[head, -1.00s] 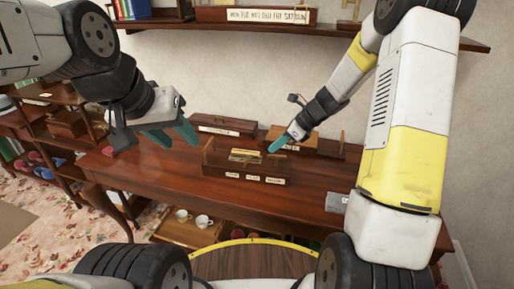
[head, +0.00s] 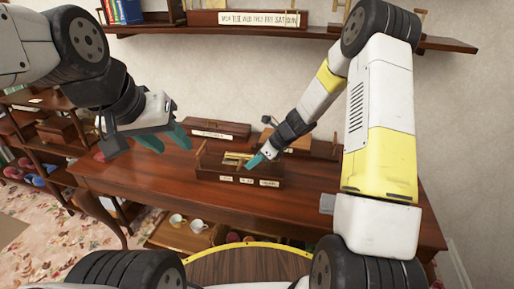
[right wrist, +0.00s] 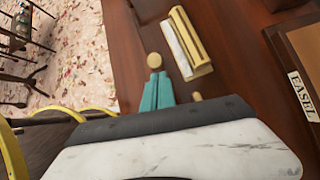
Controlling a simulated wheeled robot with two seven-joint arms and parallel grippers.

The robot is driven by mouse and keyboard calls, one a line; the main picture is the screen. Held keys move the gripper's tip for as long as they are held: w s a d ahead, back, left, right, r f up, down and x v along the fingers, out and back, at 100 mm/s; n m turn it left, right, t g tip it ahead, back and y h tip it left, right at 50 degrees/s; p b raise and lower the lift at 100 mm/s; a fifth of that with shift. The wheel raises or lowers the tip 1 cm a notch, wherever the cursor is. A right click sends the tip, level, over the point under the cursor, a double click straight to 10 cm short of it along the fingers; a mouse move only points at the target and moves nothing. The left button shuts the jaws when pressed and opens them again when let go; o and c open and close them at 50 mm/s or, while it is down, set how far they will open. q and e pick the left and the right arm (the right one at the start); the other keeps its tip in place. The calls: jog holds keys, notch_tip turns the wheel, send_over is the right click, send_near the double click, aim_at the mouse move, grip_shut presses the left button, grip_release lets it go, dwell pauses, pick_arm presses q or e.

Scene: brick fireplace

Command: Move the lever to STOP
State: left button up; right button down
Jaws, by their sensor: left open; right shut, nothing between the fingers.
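A dark wooden box (head: 212,173) with three small pale labels on its front and a brass piece (head: 237,156) on top sits on the table; the label words are too small to read. My right gripper (head: 252,164) is shut and empty, its teal tips at the box's right part. In the right wrist view, a round tan knob (right wrist: 154,60) sits just ahead of the shut teal fingers (right wrist: 157,92); I cannot tell if they touch. The brass piece (right wrist: 190,40) lies to its right. My left gripper (head: 168,141) is open and empty above the table's left part.
The wooden table (head: 150,183) has bare surface left of the box. Another long labelled box (head: 218,130) stands behind. A box labelled EASEL (right wrist: 303,95) shows at right in the wrist view. A wall shelf (head: 320,33) runs above; cups (head: 177,220) sit below.

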aim_at(239, 163)
jog(key=shift+a+f, duration=0.25)
jog(key=shift+f, duration=0.1)
jog(key=shift+w+a+r+h, duration=0.1)
jog(key=shift+a+r+h, duration=0.2)
jog(key=shift+h, duration=0.3)
jog(key=shift+w+a+r+g+h, duration=0.1)
jog(key=shift+a+r+g+h, duration=0.05)
jog(key=shift+a+r+h, duration=0.3)
jog(key=shift+w+a+r+g+h, duration=0.15)
jog(key=shift+a+h, duration=0.1)
jog(key=shift+h, duration=0.3)
jog(key=a+h, duration=0.1)
jog(key=h, duration=0.2)
jog(key=a+r+g+h, duration=0.1)
jog(key=h, duration=0.1)
jog(key=shift+w+a, duration=0.25)
jog(key=shift+a, duration=0.1)
jog(key=shift+d, duration=0.1)
jog(key=shift+r, duration=0.15)
jog(key=shift+r, duration=0.65)
